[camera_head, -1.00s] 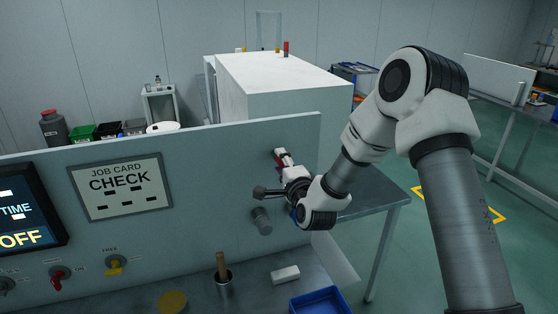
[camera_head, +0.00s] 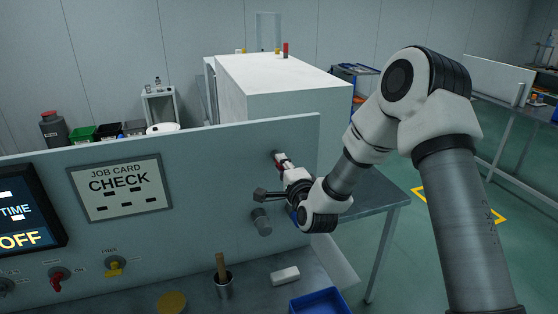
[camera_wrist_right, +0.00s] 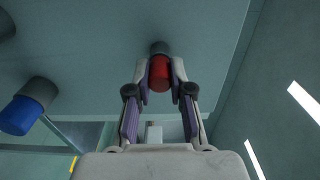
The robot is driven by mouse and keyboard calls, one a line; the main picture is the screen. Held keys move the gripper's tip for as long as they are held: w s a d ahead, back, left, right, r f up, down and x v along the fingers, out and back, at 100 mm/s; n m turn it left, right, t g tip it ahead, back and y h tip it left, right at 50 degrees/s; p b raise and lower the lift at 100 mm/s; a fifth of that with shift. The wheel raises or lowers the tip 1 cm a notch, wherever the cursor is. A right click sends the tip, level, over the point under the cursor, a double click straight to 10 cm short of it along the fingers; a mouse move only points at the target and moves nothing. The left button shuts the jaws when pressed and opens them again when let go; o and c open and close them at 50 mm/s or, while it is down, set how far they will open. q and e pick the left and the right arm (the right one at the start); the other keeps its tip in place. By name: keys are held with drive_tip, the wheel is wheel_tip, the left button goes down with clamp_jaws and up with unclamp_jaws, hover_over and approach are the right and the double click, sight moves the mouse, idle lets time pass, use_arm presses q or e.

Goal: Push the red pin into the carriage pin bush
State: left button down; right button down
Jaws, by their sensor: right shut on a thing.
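My right gripper (camera_wrist_right: 160,78) is shut on the red pin (camera_wrist_right: 159,73) in the right wrist view, one finger on each side of it. The far end of the pin meets a short grey cylinder, the bush (camera_wrist_right: 160,47), on the panel; how deep the pin sits in it I cannot tell. In the head view the right gripper (camera_head: 284,165) is at the right part of the upright panel (camera_head: 230,150), and only a little red shows between its fingers. My left gripper is not in view.
A grey cylinder with a blue end (camera_wrist_right: 25,112) juts from the panel beside the gripper. A job card reads CHECK (camera_head: 119,187).

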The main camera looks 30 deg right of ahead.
drive_tip(key=shift+b+v, duration=0.45)
drive_tip(key=shift+v, duration=1.25)
drive_tip(key=shift+b+v, duration=0.55)
drive_tip(key=shift+v, duration=1.95)
